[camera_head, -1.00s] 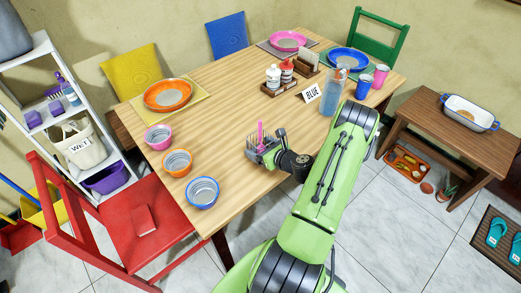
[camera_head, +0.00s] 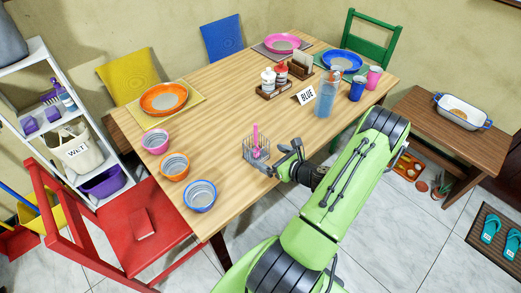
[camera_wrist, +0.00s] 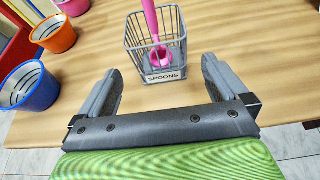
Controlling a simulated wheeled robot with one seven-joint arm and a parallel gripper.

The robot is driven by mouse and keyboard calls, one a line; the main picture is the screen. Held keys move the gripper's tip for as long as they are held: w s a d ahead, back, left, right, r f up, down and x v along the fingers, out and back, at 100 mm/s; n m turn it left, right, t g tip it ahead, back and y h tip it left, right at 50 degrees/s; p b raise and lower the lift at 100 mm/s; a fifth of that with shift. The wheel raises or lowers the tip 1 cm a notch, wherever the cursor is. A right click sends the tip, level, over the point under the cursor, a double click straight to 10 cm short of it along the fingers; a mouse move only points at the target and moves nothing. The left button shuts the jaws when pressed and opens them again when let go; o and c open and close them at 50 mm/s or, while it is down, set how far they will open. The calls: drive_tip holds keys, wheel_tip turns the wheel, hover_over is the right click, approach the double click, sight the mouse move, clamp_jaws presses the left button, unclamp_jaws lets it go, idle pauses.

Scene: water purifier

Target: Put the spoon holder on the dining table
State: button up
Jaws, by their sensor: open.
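The spoon holder (camera_head: 257,152) is a small grey wire basket with a pink spoon (camera_head: 256,136) standing in it. It rests upright on the wooden dining table (camera_head: 225,130), near the front edge. In the wrist view the spoon holder (camera_wrist: 156,45) shows a "SPOONS" label facing me. My gripper (camera_head: 277,157) is open, just to the right of the basket in the head view. In the wrist view my gripper's two fingers (camera_wrist: 158,85) are spread and empty, and the basket sits beyond their tips, apart from them.
The table's middle is clear.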

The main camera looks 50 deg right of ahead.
drive_tip(key=v, duration=0.3)
drive_tip(key=shift+s+a+r, duration=0.1)
drive_tip(key=shift+s, duration=0.25)
drive_tip(key=w+a+r+n+g+y, duration=0.35)
drive_tip(key=a+r+n, duration=0.25)
drive_tip(key=a+n, duration=0.45)
drive_tip(key=w+a+r+n+g+y, duration=0.25)
drive_tip(key=a+r+n+g, duration=0.2)
drive_tip(key=a+n, duration=0.6)
drive_tip(key=s+a+r+n+h, duration=0.2)
drive_tip(key=s+a+r+n, duration=0.2)
drive_tip(key=s+r+n, duration=0.2)
drive_tip(key=s+a+r+n+h, duration=0.2)
drive_tip(key=s+a+r+n, duration=0.2)
drive_tip(key=s+r+n, duration=0.2)
drive_tip(key=r+n, duration=0.2)
drive_tip(key=n, duration=0.2)
drive_tip(key=shift+s+h, duration=0.3)
drive_tip(key=shift+s, duration=0.05)
wheel_tip(320, 180, up, 6)
drive_tip(key=p, duration=0.6)
